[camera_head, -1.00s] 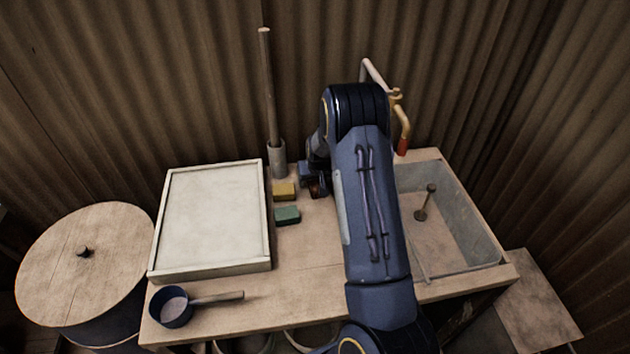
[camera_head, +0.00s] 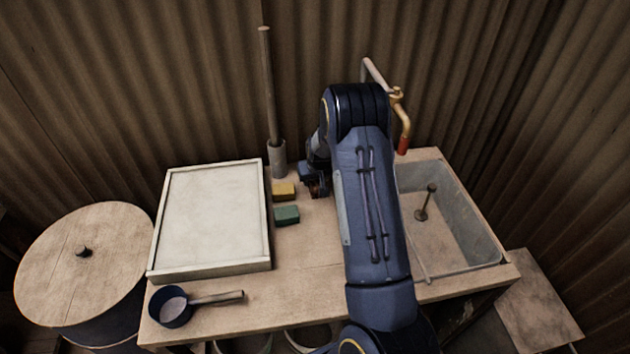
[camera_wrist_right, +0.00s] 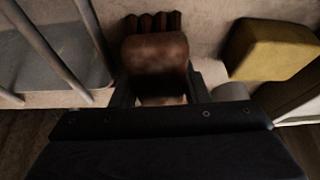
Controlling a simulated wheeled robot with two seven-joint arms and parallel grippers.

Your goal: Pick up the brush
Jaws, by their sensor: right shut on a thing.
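The brush is a reddish-brown block (camera_wrist_right: 156,52) between the two dark fingers of my right gripper (camera_wrist_right: 160,92) in the right wrist view. Several darker brown ridges show at its far end. My right gripper is shut on it. In the head view the right gripper (camera_head: 312,178) is low at the back of the table, to the right of the yellow sponge. Only a small brown part of the brush (camera_head: 317,190) shows there, as my arm hides the rest. I cannot tell whether the brush touches the table. My left gripper is not in view.
A yellow block (camera_head: 284,191) and a green block (camera_head: 287,215) lie left of the gripper. A pole stands in a grey holder (camera_head: 278,160) behind them. A framed white tray (camera_head: 157,225), a blue ladle (camera_head: 170,306) and a sink basin (camera_head: 470,215) are around. The front middle is clear.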

